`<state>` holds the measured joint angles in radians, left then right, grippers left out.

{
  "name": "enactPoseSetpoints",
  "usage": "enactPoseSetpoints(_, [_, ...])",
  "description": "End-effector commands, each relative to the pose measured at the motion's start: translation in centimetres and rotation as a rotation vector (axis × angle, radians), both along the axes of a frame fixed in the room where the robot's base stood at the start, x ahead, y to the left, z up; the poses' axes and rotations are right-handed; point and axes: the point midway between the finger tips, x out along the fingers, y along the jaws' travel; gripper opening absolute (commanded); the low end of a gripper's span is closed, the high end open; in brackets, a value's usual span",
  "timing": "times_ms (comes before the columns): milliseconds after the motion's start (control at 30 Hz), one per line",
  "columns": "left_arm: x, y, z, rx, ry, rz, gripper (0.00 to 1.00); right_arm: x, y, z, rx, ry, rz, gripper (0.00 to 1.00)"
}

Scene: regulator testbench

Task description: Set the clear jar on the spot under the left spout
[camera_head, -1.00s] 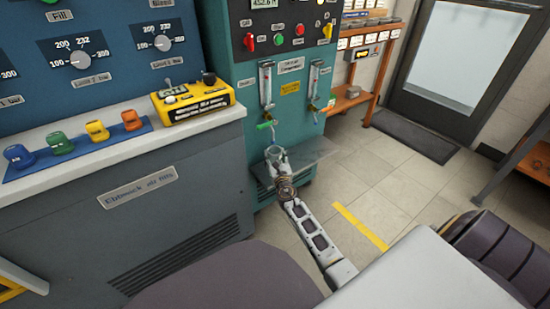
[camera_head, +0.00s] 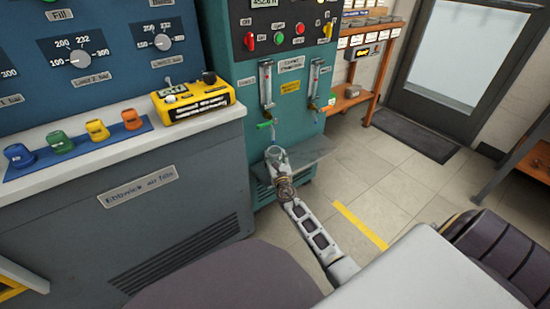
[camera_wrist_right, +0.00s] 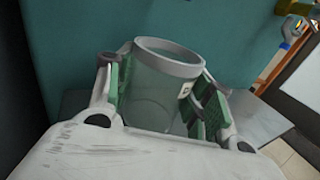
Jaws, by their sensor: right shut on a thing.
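The clear jar (camera_wrist_right: 155,97), with a pale rim, stands between the green pads of my right gripper (camera_wrist_right: 165,92) in the wrist view. The gripper is shut on it, one pad on each side. In the head view my right gripper (camera_head: 279,163) reaches the teal cabinet, with the jar's rim (camera_head: 274,150) at its tip. The left spout (camera_head: 265,125), with a green lever, is just above the jar. The gripper is over the left part of a grey shelf (camera_head: 312,150). The jar's base is hidden, so I cannot tell whether it touches the shelf. My left gripper is out of view.
The teal cabinet (camera_head: 240,90) rises right behind the jar. A second spout (camera_head: 312,106) is to the right. A counter (camera_head: 100,155) at left holds a yellow box (camera_head: 195,100) and coloured fittings. Floor to the right of my arm is open.

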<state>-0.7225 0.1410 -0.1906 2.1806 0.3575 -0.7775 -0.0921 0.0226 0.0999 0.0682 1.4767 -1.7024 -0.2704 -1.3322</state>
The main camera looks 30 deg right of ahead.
Motion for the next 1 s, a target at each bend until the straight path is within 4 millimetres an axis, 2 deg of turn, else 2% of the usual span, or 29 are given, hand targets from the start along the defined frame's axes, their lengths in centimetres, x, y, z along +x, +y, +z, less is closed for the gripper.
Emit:
enactPoseSetpoints(67, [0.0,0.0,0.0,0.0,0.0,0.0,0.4,0.0,0.0,0.0,0.0,0.0,0.0,0.27])
enactPoseSetpoints(100, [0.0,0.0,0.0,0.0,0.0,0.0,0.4,0.0,0.0,0.0,0.0,0.0,0.0,0.54])
enactPoseSetpoints(300, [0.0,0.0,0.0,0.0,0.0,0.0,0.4,0.0,0.0,-0.1,0.0,0.0,0.0,0.77])
enactPoseSetpoints(733, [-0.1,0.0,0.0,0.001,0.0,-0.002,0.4,-0.2,0.1,-0.1,0.0,0.001,0.0,0.77])
enactPoseSetpoints(1000, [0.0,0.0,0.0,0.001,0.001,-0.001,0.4,-1.4,0.5,-0.2,0.001,0.001,0.0,0.77])
